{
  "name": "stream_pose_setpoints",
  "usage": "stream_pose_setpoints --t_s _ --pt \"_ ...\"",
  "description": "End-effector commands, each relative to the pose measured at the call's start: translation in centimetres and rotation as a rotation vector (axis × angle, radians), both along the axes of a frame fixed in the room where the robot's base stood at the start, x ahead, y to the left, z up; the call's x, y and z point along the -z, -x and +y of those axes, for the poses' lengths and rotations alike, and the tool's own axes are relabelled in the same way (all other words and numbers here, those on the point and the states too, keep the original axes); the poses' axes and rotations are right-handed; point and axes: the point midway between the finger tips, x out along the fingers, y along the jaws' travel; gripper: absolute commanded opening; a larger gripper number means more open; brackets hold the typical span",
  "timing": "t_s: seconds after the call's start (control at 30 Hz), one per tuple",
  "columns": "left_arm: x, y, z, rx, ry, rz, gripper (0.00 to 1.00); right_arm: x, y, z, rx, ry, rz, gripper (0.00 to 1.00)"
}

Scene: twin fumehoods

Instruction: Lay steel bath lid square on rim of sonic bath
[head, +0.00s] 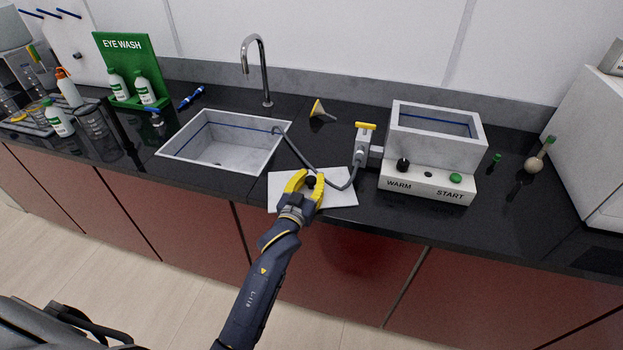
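The steel bath lid (340,194) is a pale flat plate with a dark knob (311,182). It lies at the counter's front edge, between the sink and the bath. The sonic bath (437,150) is a grey open-topped box on a white base marked WARM and START, to the right of the lid. A blue line runs around its inside wall. My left gripper (308,180) has yellow fingers over the lid's left part, either side of the knob. Whether they touch the knob is unclear. My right gripper is not in view.
A sink (225,142) with a tap (262,68) is at left. A grey hose (325,181) runs from the sink past the lid to a yellow-topped valve (364,142) beside the bath. Bottles and an eye wash stand (128,68) are far left.

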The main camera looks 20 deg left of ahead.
Motion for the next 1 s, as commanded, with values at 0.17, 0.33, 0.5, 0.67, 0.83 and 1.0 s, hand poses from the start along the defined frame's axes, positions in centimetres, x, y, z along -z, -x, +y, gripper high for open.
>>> stream_pose_setpoints --t_s 0.17,0.33,0.5,0.67,0.83,1.0 --pt "0.0 0.0 0.0 0.0 0.0 0.0 0.28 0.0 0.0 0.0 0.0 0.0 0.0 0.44" --pt "-0.2 0.0 0.0 0.001 0.0 -0.001 0.28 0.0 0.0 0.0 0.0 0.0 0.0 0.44" --pt "-0.2 1.4 0.1 0.001 0.001 0.001 0.28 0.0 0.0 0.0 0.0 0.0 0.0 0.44" --pt "-0.1 4.1 0.2 0.0 0.002 0.002 0.28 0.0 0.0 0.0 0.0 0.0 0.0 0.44" --pt "-0.2 7.1 0.4 0.0 0.001 0.001 0.28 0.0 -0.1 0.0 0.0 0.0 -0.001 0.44" --pt "-0.1 9.6 0.5 0.0 0.001 0.001 0.28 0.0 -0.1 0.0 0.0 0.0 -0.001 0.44"
